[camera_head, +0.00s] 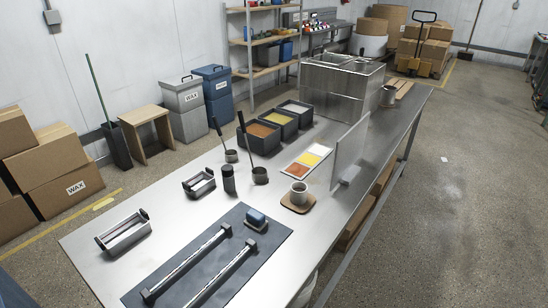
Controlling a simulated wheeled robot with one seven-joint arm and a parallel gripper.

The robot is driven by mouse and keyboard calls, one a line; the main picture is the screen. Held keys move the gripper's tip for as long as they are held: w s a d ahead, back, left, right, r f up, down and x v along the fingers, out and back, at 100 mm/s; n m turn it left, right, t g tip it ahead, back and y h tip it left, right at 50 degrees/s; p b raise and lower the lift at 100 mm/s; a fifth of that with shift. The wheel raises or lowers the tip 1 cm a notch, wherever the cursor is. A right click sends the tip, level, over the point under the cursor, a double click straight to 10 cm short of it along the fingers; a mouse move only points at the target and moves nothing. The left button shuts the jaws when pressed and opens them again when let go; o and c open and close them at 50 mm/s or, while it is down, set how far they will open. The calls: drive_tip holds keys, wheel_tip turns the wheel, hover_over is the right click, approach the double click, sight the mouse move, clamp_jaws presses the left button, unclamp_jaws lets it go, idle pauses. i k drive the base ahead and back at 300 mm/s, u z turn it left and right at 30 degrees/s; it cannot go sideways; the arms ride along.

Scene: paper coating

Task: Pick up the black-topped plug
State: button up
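A small upright dark cylinder (228,180) with a black upper part stands on the steel table (160,185), left of the middle. It is the thing that looks most like the black-topped plug, but it is too small to be sure. A dark frame with a handle (200,184) lies to its left. A long-handled dipper cup (260,176) stands close on its right and another dipper (231,156) just behind it. My gripper is not in view.
A larger handled frame (122,232) is at the left. A cup on a wooden coaster (299,195), color card (307,159), upright panel (349,153) and filled black trays (259,136) stand right and behind.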

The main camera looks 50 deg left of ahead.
sight(227, 170)
drive_tip(key=i, duration=1.1)
drive_tip(key=u, duration=4.1)
drive_tip(key=i, duration=0.5)
drive_tip(key=z, duration=0.1)
